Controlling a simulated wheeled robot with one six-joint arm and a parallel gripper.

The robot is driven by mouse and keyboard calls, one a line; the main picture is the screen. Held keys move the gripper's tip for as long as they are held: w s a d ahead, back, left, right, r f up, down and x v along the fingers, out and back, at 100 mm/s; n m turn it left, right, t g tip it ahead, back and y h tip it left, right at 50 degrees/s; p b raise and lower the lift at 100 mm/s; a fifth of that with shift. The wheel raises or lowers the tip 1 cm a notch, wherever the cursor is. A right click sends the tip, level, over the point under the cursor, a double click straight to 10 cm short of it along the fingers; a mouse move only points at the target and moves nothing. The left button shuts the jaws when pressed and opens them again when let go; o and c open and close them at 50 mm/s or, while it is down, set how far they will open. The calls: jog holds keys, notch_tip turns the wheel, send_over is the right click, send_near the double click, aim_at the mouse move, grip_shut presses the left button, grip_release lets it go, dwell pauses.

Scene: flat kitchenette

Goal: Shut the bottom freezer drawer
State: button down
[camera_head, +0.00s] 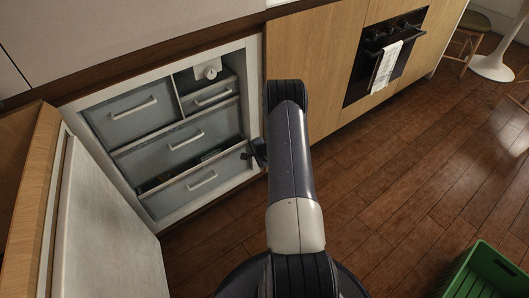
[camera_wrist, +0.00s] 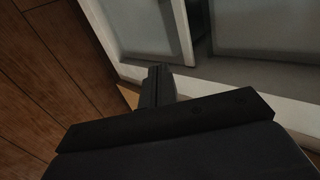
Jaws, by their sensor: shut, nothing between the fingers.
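The bottom freezer drawer (camera_head: 185,198) has a pale grey front with a white bar handle. It stands out a little, with a dark gap above its front edge and some contents showing inside. The middle drawer (camera_head: 183,142) above it looks shut. My gripper (camera_head: 249,155) is at the right edge of the freezer, beside the right end of the bottom drawer. In the wrist view my gripper (camera_wrist: 158,72) is shut and empty, close to the white freezer frame (camera_wrist: 235,92) and a drawer front (camera_wrist: 150,22). I cannot tell whether it touches either.
The open freezer door (camera_head: 105,225) stands at the left. Wooden cabinet fronts (camera_head: 310,70) and a black oven (camera_head: 385,50) with a towel lie to the right. A green crate (camera_head: 485,272) sits at lower right. The wooden floor between is clear.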

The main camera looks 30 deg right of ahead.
jog(key=p+v, duration=0.2)
jog(key=v, duration=0.5)
jog(key=shift+r, duration=0.3)
jog(key=c, duration=2.2)
grip_release()
jog(key=shift+s+a+r, duration=0.1)
jog(key=shift+s+r, duration=0.05)
jog(key=shift+s, duration=0.1)
jog(key=c, duration=1.8)
grip_release()
jog(key=shift+s, duration=0.15)
jog(key=shift+c, duration=0.2)
jog(key=o, duration=0.3)
jog(key=a+f+b, duration=0.2)
jog(key=a+f+n+t+y+b, duration=0.1)
jog(key=a+f+b, duration=0.1)
jog(key=a+f+y+b, duration=0.1)
jog(key=a+f+b, duration=0.2)
jog(key=shift+w+f+n+t, duration=0.15)
jog(key=shift+w+n+t, duration=0.15)
jog(key=shift+w+t, duration=0.1)
jog(key=shift+o, duration=0.2)
jog(key=s+a+f+n+t+y+b, duration=0.1)
jog(key=a+f+n+t+y+b, duration=0.2)
jog(key=a+f+b, duration=0.45)
jog(key=w+a+y+b, duration=0.1)
jog(key=w+a+b, duration=0.4)
jog(key=w, duration=0.4)
jog(key=shift+a+m, duration=0.4)
jog(key=shift+a, duration=0.5)
